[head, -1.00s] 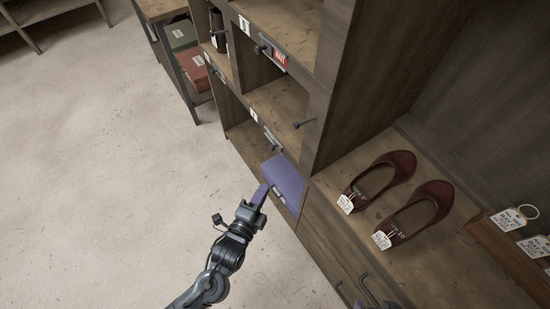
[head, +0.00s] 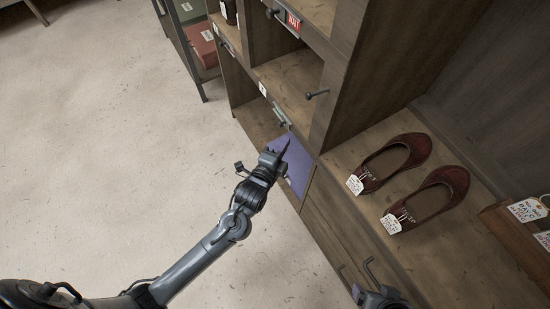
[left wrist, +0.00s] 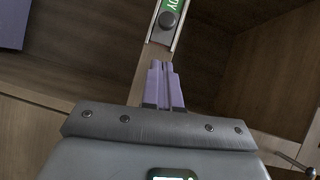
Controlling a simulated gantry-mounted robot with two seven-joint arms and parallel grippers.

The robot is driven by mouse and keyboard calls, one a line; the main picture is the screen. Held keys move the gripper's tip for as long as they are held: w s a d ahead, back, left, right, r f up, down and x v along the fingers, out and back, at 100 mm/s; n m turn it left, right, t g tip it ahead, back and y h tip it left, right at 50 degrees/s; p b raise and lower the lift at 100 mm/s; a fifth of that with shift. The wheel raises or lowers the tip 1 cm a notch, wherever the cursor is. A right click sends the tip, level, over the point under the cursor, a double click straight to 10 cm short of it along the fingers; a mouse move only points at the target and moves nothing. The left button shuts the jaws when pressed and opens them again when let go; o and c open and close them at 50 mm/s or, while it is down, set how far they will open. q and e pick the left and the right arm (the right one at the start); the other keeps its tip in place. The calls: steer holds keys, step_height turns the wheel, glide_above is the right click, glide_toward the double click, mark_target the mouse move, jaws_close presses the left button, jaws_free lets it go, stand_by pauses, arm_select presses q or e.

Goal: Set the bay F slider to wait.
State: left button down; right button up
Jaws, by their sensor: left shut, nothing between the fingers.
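A slider on the shelf edge (head: 281,116) shows in the head view above the lower compartment; its bay letter is too small to read. In the left wrist view its round dark knob (left wrist: 168,19) sits over a green label, partly cut off, ending in "DY". My left gripper (head: 287,146) is shut and empty, just short of this slider. In the left wrist view its purple fingertips (left wrist: 161,68) lie together below the knob, apart from it in the picture. A dark part of my right gripper (head: 382,298) shows at the bottom edge; its fingers are unclear.
A purple box (head: 298,172) lies in the lower compartment behind my left gripper. A higher slider shows a red label (head: 293,20). A peg (head: 317,94) sticks out to the right. Dark red shoes (head: 395,162) stand on the right shelf. The floor at left is clear.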

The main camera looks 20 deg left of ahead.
mark_target(285, 123)
arm_select(q)
steer(key=shift+w+a+f+b, duration=0.2)
steer(key=shift+w+a+b, duration=0.15)
steer(key=shift+w+a, duration=0.4)
steer(key=shift+w+a+f+b, duration=0.15)
steer(key=shift+w+a+b, duration=0.2)
steer(key=shift+w+a, duration=0.35)
steer(key=shift+d, duration=0.15)
steer(key=w+a+p, duration=0.1)
steer(key=a, duration=0.1)
steer(key=w+a+p, duration=0.2)
steer(key=shift+w+a, duration=0.1)
steer(key=shift+a, duration=0.25)
steer(key=shift+r, duration=0.1)
